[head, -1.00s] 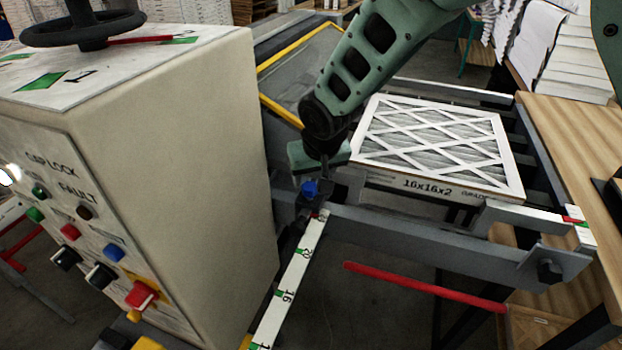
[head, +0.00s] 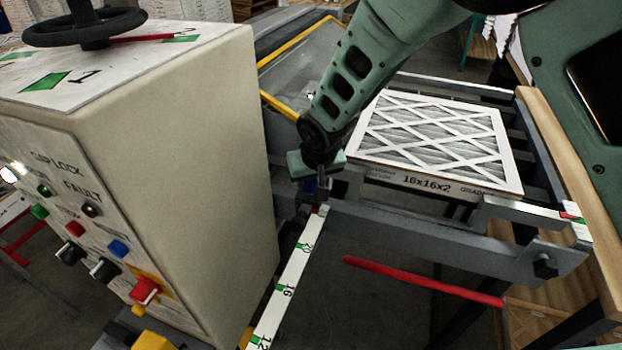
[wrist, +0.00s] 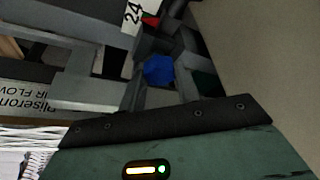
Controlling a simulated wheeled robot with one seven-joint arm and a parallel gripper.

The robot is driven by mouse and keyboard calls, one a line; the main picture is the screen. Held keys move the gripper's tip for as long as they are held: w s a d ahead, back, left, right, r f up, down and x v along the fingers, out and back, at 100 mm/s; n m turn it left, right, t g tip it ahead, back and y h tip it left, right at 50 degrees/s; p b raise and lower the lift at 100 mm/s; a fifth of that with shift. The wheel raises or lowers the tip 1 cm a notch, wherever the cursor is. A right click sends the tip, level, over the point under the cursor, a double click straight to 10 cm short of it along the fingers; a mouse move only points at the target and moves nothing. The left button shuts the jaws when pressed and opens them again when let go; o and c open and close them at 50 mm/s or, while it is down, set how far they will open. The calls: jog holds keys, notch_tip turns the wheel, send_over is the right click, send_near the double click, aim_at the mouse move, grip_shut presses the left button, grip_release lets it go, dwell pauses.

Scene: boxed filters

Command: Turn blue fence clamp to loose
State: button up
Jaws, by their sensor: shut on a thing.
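The blue fence clamp (head: 310,186) sits at the far end of the white scale, on the near side of the grey rail. My gripper (head: 318,188) has come down over it from above and covers most of it in the head view. In the wrist view the blue clamp (wrist: 158,69) shows as a blue knob between the dark fingers of my gripper (wrist: 160,88). The fingers are shut on it. Its exact turn angle is hard to read.
A cream control box (head: 190,170) stands close on the left. A boxed 16x16x2 filter (head: 430,145) lies on the conveyor to the right. A numbered scale (head: 288,285) runs toward me, and a red bar (head: 425,281) crosses below the rail.

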jog(key=shift+d+n+g+y, duration=0.2)
jog(key=shift+n+g+y, duration=0.1)
jog(key=shift+n, duration=0.7)
jog(key=shift+n+y, duration=0.4)
jog(key=shift+n, duration=0.9)
jog(key=o, duration=1)
jog(key=shift+c, duration=0.2)
jog(key=shift+r, duration=0.1)
jog(key=b+v, duration=0.3)
jog(key=v, duration=1.4)
jog(key=shift+w+r, duration=0.15)
jog(key=shift+w, duration=0.15)
